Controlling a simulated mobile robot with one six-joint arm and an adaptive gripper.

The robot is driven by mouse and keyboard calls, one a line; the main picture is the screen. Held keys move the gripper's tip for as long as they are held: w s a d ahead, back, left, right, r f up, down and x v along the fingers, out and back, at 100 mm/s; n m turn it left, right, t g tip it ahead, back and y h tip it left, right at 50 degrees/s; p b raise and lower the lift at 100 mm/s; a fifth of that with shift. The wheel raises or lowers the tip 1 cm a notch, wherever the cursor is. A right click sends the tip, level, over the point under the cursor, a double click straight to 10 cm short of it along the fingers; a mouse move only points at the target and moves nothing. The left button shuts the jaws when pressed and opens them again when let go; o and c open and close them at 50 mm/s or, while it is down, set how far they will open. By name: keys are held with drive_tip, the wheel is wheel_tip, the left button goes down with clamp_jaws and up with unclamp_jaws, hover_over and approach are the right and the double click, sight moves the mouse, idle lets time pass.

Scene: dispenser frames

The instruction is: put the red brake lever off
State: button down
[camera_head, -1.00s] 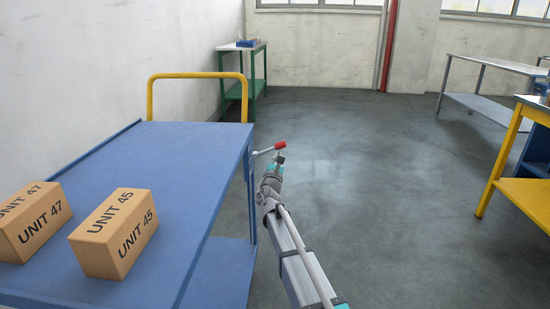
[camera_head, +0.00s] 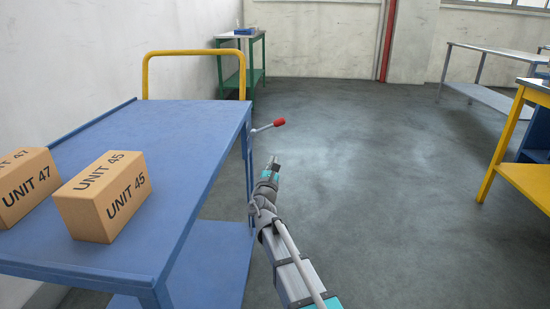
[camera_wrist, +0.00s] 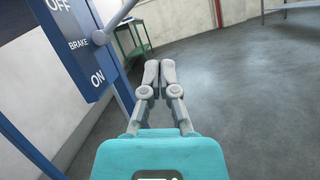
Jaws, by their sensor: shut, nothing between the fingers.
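The brake lever is a grey rod with a red knob (camera_head: 279,122) that sticks out from the far right side of the blue cart (camera_head: 190,125). In the wrist view its rod (camera_wrist: 113,23) leaves a pivot on the blue brake panel (camera_wrist: 72,42) and slants up and right; the knob is out of that view. The panel reads OFF at the top and ON at the bottom. My gripper (camera_head: 275,164) is shut and empty, below the knob in the head view and apart from it. The wrist view shows its closed fingers (camera_wrist: 159,68) to the right of the panel.
Two cardboard boxes, UNIT 45 (camera_head: 100,197) and UNIT 47 (camera_head: 22,188), sit on the cart. Its yellow handle (camera_head: 193,53) rises at the far end. A green-framed table (camera_head: 240,62) stands behind, and a yellow-framed bench (camera_head: 515,150) at right. The floor between is clear.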

drive_tip(key=shift+v, duration=0.8)
drive_tip(key=shift+d, duration=0.15)
drive_tip(key=s+d+f+m+g+h+p, duration=0.2)
drive_tip(key=s+d+m+g+h, duration=0.15)
drive_tip(key=d+m, duration=0.45)
drive_tip(key=s+d+f+m+g+h+p, duration=0.25)
drive_tip(key=d+m+g, duration=0.3)
drive_tip(key=d, duration=0.35)
drive_tip(key=s+d+f+m+g+h+p, duration=0.2)
drive_tip(key=s+d+m+g+p, duration=0.15)
drive_tip(key=d+m, duration=0.5)
drive_tip(key=s+f+m+g+y+p, duration=0.25)
drive_tip(key=s+m+g+y, duration=0.25)
drive_tip(key=s, duration=0.4)
drive_tip(key=s+f+m+g+y+p, duration=0.2)
drive_tip(key=s+m+g+y+p, duration=0.25)
drive_tip(key=s, duration=0.55)
wheel_tip(320, 180, up, 38)
drive_tip(key=p, duration=3.7)
drive_tip(key=shift+a+y, duration=0.35)
drive_tip(key=shift+a, duration=0.1)
